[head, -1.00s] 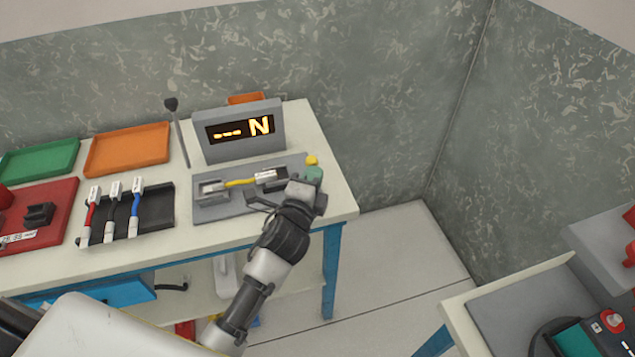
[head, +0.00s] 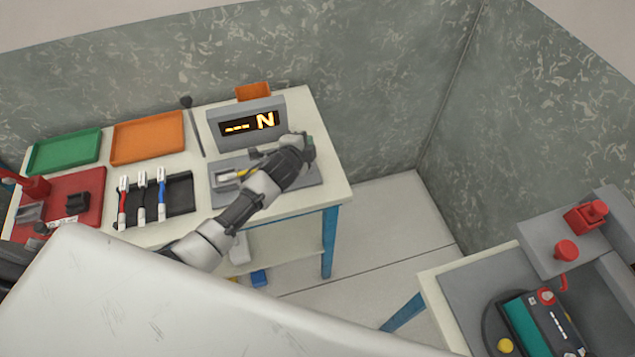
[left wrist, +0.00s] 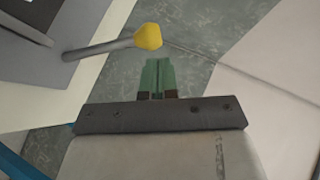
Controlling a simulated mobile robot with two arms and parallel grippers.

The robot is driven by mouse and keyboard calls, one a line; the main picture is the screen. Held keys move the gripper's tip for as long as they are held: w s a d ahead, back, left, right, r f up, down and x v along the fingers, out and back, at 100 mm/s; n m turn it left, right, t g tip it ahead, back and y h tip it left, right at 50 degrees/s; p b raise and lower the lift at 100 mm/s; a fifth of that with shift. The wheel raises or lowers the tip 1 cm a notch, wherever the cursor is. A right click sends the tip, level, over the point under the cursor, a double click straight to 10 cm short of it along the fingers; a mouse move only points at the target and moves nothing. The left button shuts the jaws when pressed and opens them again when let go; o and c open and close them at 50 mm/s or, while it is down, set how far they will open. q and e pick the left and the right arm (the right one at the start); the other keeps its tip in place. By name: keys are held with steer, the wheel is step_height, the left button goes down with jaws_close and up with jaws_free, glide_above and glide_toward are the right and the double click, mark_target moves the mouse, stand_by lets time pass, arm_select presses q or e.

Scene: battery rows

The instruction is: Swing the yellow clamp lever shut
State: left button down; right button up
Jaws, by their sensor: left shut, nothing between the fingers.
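The clamp lever shows in the left wrist view as a grey rod (left wrist: 100,47) ending in a yellow knob (left wrist: 147,37). It reaches out from the grey fixture at upper left. My left gripper (left wrist: 157,64) has its green fingers together and empty. In the picture its tips are just below and right of the knob, with a small gap. In the head view the left gripper (head: 309,146) is over the right end of the grey test fixture (head: 222,198). There my arm hides the lever. My right gripper is not in view.
A display (head: 247,128) reading "--- N" stands behind the fixture. A second bench (head: 455,312) stands at lower right.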

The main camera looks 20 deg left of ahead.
arm_select(q)
steer(key=shift+w+a, duration=0.4)
steer(key=shift+w, duration=0.1)
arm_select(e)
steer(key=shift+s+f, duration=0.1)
arm_select(q)
steer(key=shift+a, duration=0.1)
